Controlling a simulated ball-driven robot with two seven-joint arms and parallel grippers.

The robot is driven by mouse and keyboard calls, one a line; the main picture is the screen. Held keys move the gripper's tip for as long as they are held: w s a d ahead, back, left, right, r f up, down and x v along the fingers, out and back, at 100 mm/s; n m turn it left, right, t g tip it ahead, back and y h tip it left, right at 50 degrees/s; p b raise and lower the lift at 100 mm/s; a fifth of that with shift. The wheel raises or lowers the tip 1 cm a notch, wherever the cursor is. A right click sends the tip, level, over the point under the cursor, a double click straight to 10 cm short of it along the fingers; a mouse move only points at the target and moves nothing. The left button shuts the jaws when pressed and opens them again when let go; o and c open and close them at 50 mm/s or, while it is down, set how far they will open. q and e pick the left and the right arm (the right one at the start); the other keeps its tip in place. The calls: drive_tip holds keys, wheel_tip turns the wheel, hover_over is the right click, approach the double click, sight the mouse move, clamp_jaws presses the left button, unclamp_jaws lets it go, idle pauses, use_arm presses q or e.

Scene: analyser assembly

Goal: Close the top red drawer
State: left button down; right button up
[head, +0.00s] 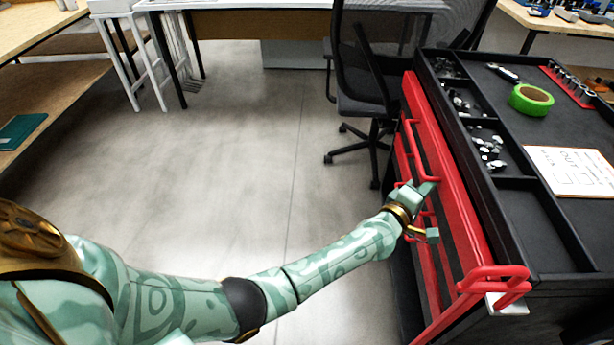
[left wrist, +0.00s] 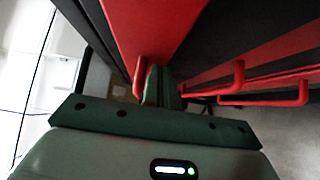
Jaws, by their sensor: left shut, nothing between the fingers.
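The top red drawer (head: 452,172) is on the left side of a black tool cart. Its long red front lies close along the cart's top edge; I cannot tell whether a gap remains. A red bar handle (head: 432,160) stands out from it. My left gripper (head: 428,188) is shut and empty, with its fingers at the handle bar. In the left wrist view, the green fingers (left wrist: 160,86) are together beside a red handle (left wrist: 139,78), close to the red front (left wrist: 150,25). Whether they touch it is unclear. My right gripper is out of view.
Lower red drawer handles (left wrist: 272,97) stick out below. The cart top holds green tape (head: 531,99), a paper sheet (head: 570,171) and small parts in compartments. A red cart handle (head: 494,283) is at the near corner. An office chair (head: 365,85) stands behind; floor to the left is clear.

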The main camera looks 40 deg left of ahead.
sight(440, 189)
use_arm(q)
drive_tip(key=shift+w+d, duration=0.8)
drive_tip(key=shift+d, duration=0.35)
drive_tip(key=shift+d+r+b, duration=0.1)
drive_tip(key=shift+r+b, duration=0.1)
drive_tip(key=shift+b, duration=0.1)
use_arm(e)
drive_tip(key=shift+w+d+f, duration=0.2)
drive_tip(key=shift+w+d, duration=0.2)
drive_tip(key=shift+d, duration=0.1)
use_arm(q)
drive_tip(key=shift+d+r, duration=0.1)
drive_tip(key=shift+r, duration=0.05)
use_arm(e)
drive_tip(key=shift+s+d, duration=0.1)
